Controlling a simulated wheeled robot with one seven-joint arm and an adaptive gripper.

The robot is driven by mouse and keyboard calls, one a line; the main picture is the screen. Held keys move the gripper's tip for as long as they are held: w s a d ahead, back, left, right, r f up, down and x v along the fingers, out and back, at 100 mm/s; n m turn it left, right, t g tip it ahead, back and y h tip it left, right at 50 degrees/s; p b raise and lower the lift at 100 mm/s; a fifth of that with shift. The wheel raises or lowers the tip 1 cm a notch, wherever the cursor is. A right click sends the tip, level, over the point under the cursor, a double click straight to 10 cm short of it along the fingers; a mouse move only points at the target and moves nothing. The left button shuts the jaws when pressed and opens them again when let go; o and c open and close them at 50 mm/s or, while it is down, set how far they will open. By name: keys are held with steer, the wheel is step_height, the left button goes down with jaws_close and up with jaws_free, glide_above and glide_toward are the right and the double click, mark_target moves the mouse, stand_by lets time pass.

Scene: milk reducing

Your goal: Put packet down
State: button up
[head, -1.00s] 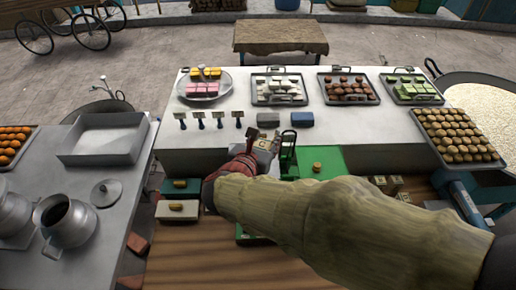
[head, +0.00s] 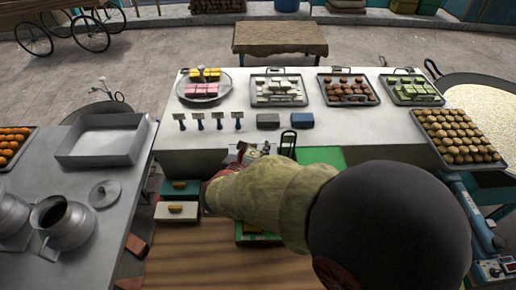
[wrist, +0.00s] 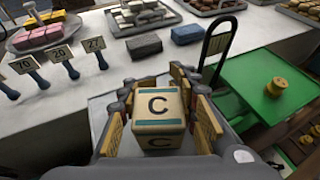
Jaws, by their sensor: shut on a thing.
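The packet (wrist: 158,112) is a cream, cube-like box with a teal band and a black letter C on the face towards me. In the wrist view it sits between the fingers of my gripper (wrist: 160,96), which is shut on it. A pale surface (wrist: 98,112) shows around and below the packet. I cannot tell whether the packet touches it. In the head view my gripper (head: 252,153) is at the front edge of the white counter, and my arm hides most of the packet.
A black upright loop (wrist: 217,42) stands close beyond the gripper, right of it. A green surface (wrist: 262,72) with a small yellow knob lies to the right. Grey and blue blocks (head: 268,121) (head: 302,120), number signs (head: 220,121) and sweet trays (head: 279,89) stand on the counter (head: 345,128).

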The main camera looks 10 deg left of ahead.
steer(key=shift+f, duration=0.15)
steer(key=o, duration=1.3)
steer(key=shift+s+a+r, duration=0.1)
steer(key=shift+s+r, duration=0.05)
steer(key=shift+r, duration=0.15)
steer(key=v, duration=1.1)
steer(key=shift+s, duration=0.35)
